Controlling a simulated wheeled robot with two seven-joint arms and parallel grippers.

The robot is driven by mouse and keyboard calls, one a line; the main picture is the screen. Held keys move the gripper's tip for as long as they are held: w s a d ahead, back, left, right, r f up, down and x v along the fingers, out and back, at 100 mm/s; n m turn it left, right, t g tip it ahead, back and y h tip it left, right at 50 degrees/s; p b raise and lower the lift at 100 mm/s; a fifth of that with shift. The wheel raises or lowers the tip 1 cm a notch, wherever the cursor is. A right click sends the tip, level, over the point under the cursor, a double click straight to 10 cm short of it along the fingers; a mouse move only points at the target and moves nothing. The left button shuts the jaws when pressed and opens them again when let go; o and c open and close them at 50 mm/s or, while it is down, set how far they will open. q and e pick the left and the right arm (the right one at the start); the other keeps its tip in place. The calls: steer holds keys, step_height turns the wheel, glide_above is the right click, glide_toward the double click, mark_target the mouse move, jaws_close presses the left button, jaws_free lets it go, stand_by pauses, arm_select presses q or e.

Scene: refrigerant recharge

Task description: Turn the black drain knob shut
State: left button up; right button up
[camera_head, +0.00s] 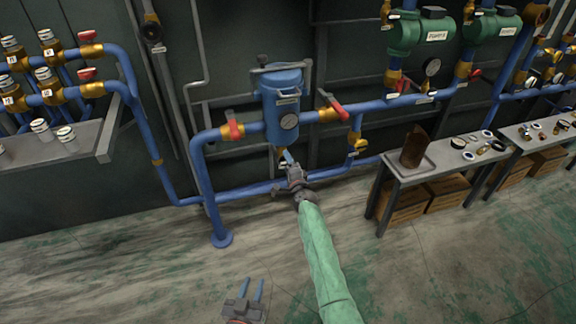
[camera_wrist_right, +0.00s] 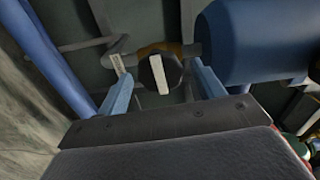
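The black drain knob (camera_wrist_right: 160,73) has a white bar across its face and sits on a brass fitting (camera_wrist_right: 158,48) in the right wrist view. My right gripper (camera_head: 289,158) is just under the blue filter vessel (camera_head: 281,98). In the wrist view its two blue fingers stand on either side of the knob, with a gap on each side. The knob cannot be made out clearly in the head view, where the gripper largely covers it. My left gripper (camera_head: 252,290) is low at the front, fingers apart and empty.
Blue pipes with red-handled valves (camera_head: 234,130) flank the vessel. A lower blue pipe (camera_head: 240,192) runs behind my right gripper. A grey bench (camera_head: 432,163) with small parts stands to the right, cardboard boxes (camera_head: 405,203) beneath it. The floor in front is clear.

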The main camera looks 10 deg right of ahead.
steer(key=s+d+p, duration=0.1)
steer(key=s+p, duration=0.1)
steer(key=s, duration=0.5)
stand_by(0.6)
stand_by(0.4)
